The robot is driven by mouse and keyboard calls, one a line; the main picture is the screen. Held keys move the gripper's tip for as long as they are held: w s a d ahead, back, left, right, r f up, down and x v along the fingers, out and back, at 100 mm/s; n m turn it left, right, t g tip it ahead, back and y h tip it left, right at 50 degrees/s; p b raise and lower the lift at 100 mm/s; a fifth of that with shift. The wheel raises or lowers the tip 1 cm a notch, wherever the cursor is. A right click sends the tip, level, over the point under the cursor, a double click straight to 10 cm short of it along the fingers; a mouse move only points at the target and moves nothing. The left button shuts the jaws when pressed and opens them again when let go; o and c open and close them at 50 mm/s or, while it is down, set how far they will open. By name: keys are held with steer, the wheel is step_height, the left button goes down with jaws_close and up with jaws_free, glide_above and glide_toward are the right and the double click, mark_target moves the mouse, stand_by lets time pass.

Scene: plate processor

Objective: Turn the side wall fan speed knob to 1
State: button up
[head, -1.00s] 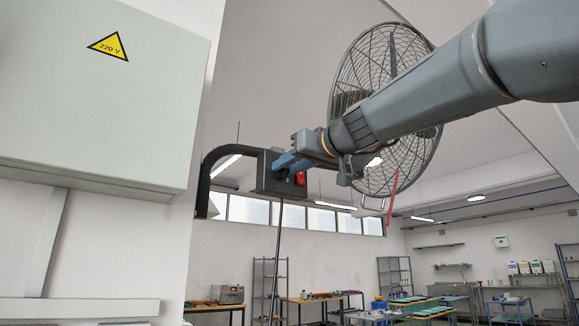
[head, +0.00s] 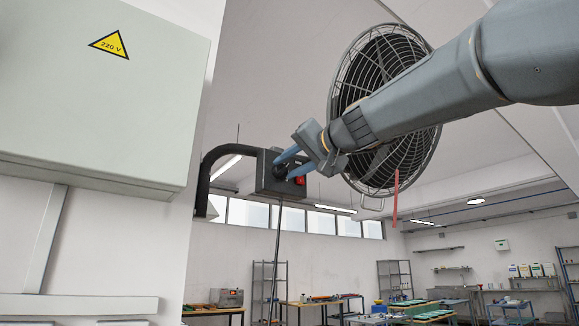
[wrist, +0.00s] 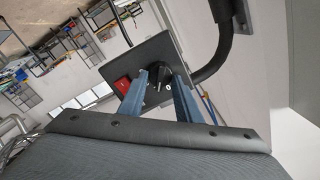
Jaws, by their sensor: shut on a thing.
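The fan control box (head: 266,180) is a dark box on a curved black pipe, with a red switch (head: 299,180) on its face. The black speed knob (head: 281,171) sits on the same face, beside the red switch. It also shows in the wrist view (wrist: 159,77). My gripper (head: 287,165) is shut on the knob, one blue finger on each side. In the wrist view my gripper's fingers (wrist: 161,88) straddle the knob. The knob's setting marks are too small to read. The caged wall fan (head: 365,95) is behind my arm, partly hidden.
A pale cabinet with a 220 V sign (head: 100,100) fills the left. The curved pipe (head: 205,165) runs beside the box, and a thin cable (head: 276,245) hangs below. A red ribbon (head: 395,200) hangs under the fan. Workbenches and shelves stand far behind.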

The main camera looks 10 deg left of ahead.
steer(key=shift+m, duration=0.5)
steer(key=o, duration=1)
steer(key=shift+b+v, duration=1.6)
steer(key=shift+v, duration=2.3)
